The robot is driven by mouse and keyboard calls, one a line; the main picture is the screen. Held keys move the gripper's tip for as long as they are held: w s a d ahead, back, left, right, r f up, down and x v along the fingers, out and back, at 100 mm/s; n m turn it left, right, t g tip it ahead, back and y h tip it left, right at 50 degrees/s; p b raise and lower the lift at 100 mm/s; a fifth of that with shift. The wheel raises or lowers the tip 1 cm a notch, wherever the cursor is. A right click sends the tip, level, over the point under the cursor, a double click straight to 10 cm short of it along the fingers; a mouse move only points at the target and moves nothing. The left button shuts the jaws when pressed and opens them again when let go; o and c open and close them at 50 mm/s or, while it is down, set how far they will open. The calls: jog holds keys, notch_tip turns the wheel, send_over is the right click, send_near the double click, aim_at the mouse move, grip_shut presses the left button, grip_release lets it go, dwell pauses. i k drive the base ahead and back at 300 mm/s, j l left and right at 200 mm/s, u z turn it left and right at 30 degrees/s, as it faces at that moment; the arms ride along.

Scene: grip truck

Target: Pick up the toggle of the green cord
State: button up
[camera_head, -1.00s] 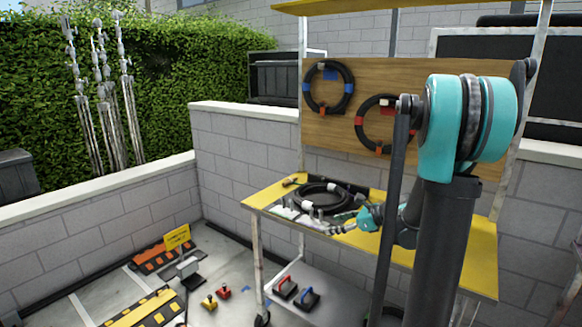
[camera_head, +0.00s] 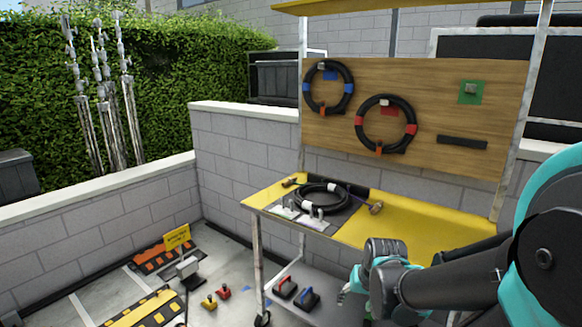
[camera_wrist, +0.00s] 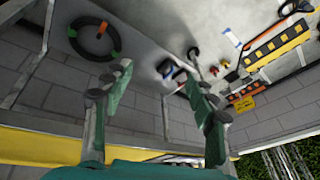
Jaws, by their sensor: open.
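A black coiled cord with green bands (camera_wrist: 73,31), the green cord, lies at the upper left of the wrist view. An orange piece (camera_wrist: 102,27) sits on its ring and may be the toggle; I cannot tell for sure. The ring is beyond and left of my gripper's left finger, apart from it. My gripper (camera_wrist: 158,64) is open with nothing between its fingers. In the head view my gripper (camera_head: 348,288) is low, before the bench's front edge. The green cord is not visible in the head view.
The yellow bench (camera_head: 425,240) holds a black coiled cord (camera_head: 325,210) and a hammer (camera_head: 375,208). Blue-marked (camera_head: 348,88) and red-marked (camera_head: 411,129) cords hang on the board beside an empty green patch (camera_head: 471,92). Red- and blue-handled items (camera_head: 307,297) stand below the bench.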

aim_at(290, 181)
jog(key=i+j, duration=0.35)
jog(key=i+j+z, duration=0.15)
jog(key=i+j, duration=0.15)
jog(key=j, duration=0.25)
jog(key=i+j, duration=0.3)
jog(key=j, duration=0.15)
jog(key=k, duration=0.15)
jog(key=i, duration=0.15)
jog(key=z, duration=0.05)
